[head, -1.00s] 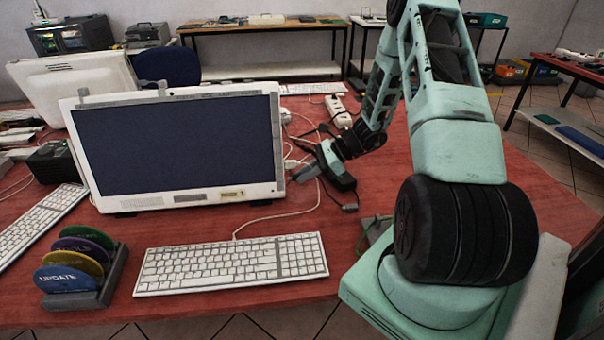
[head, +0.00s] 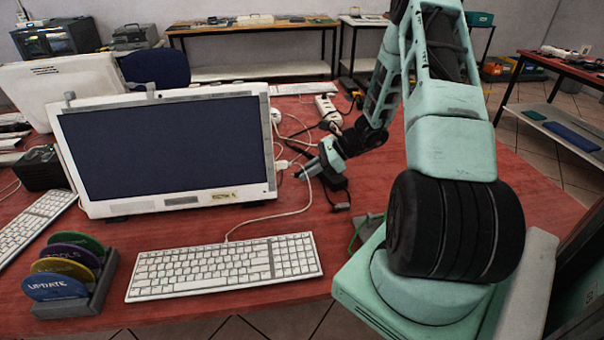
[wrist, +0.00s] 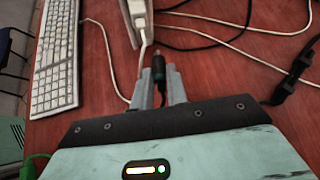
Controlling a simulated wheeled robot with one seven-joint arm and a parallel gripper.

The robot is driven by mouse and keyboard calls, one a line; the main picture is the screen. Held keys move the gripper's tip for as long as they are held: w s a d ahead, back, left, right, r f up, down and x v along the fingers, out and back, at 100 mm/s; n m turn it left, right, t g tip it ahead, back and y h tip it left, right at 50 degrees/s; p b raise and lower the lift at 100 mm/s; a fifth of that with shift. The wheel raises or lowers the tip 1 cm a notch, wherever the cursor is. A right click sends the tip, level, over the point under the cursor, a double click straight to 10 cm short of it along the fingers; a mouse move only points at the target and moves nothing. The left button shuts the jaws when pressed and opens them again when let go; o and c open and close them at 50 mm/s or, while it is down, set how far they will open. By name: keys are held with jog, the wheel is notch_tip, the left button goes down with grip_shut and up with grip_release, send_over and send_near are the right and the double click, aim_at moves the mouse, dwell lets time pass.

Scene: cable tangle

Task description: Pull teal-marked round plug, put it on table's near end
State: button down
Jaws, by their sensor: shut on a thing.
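My gripper (wrist: 159,88) is shut on a dark round plug (wrist: 158,68), which sticks out past the fingertips in the wrist view. A faint greenish tint shows on the plug; a clear teal mark is hard to make out. In the head view my gripper (head: 299,174) is just right of the monitor (head: 168,153), a small gap from its right edge. The plug is too small to tell there. A white plug with a cable (wrist: 146,36) sits at the monitor's edge, close to the held plug. The red table (head: 420,185) lies below.
A white keyboard (head: 225,265) lies in front of the monitor, with a disc rack (head: 92,290) to its left. A power strip (head: 328,108) and loose white and black cables lie behind my gripper. A black cable with a buckle-like part (wrist: 282,92) lies right in the wrist view.

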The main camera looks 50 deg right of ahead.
jog(key=s+d+m+h, duration=0.2)
jog(key=d, duration=0.3)
jog(key=s+d+m+h, duration=0.2)
jog(key=d+m, duration=0.1)
jog(key=d, duration=0.2)
jog(key=s+d+m+t+h, duration=0.1)
jog(key=s+d+m+h, duration=0.1)
jog(key=d, duration=0.3)
jog(key=shift+r+m+h+b, duration=0.35)
jog(key=shift+m+h+b, duration=0.05)
jog(key=shift+m, duration=0.2)
jog(key=s+d+r+m+g+h, duration=0.2)
jog(key=s+d+m, duration=0.25)
jog(key=d, duration=0.25)
jog(key=s+d+r+m+g+h, duration=0.1)
jog(key=s+d+r+m+h, duration=0.1)
jog(key=s+d+m+h, duration=0.3)
jog(key=shift+s+d+f+n+y+b, duration=0.1)
jog(key=shift+s+d+f+y+b, duration=0.2)
jog(key=shift+f+b, duration=1)
jog(key=shift+s+d+f+n+y+b, duration=0.15)
jog(key=shift+f+y+b, duration=0.3)
jog(key=shift+f+b, duration=0.8)
jog(key=shift+s+d+f+n+y+b, duration=0.1)
jog(key=shift+d+f+y+b, duration=0.2)
jog(key=shift+f+b, duration=0.95)
jog(key=shift+a, duration=0.1)
jog(key=c, duration=1.3)
grip_release()
